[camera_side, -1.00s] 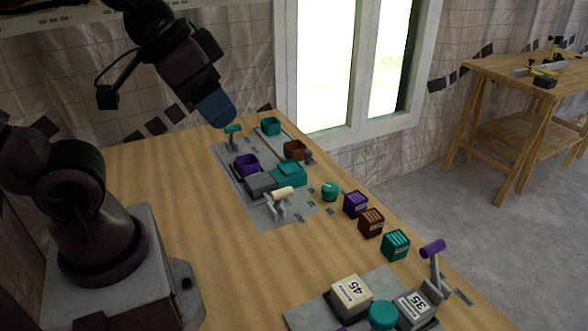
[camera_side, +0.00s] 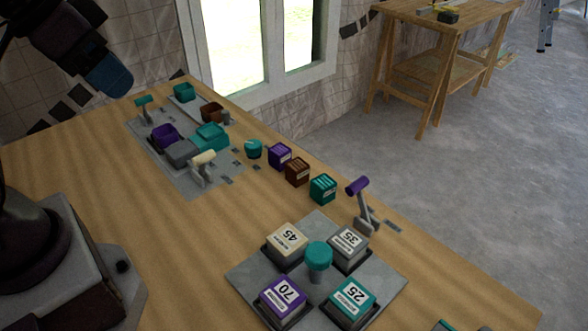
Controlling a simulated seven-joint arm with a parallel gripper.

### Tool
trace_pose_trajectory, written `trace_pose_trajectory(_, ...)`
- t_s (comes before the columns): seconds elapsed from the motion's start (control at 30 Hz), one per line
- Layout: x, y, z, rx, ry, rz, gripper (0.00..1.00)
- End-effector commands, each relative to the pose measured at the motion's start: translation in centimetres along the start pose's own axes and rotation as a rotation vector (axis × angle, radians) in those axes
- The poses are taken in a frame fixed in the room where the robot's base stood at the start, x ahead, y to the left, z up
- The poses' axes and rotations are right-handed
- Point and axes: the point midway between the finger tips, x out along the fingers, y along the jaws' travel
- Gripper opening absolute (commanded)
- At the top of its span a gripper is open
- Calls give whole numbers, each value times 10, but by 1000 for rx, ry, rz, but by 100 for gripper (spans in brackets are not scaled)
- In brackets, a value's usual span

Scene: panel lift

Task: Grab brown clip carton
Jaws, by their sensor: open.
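The brown carton (camera_side: 297,171) stands on the wooden table in a short row, between a purple carton (camera_side: 279,155) and a teal carton (camera_side: 322,188). A pale label shows on it, too small to read. My gripper (camera_side: 116,84) is the blue end of the arm at the upper left, high above the table's far end. It is open, with nothing visible in it, and well away from the brown carton. Its fingertips are too small to make out clearly.
A grey panel (camera_side: 185,188) with coloured bins, a brown bin (camera_side: 211,112) and levers lies at the far end. A nearer plate (camera_side: 245,276) holds numbered boxes around a teal knob (camera_side: 318,256). The table's left middle is clear.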

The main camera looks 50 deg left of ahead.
Motion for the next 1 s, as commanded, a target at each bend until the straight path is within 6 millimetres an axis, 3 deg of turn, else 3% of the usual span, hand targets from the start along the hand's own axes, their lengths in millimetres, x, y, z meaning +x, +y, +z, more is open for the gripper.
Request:
trace_pose_trajectory(0.37,0,0,0,0,0,0,51)
trace_pose_trajectory(0.43,0,0,0,0,0,0,57)
trace_pose_trajectory(0.73,2,0,-1,-10,-1,-4,57)
trace_pose_trajectory(0.87,19,-4,-14,-93,0,-34,57)
trace_pose_trajectory(1.0,61,-11,-37,-285,16,-75,57)
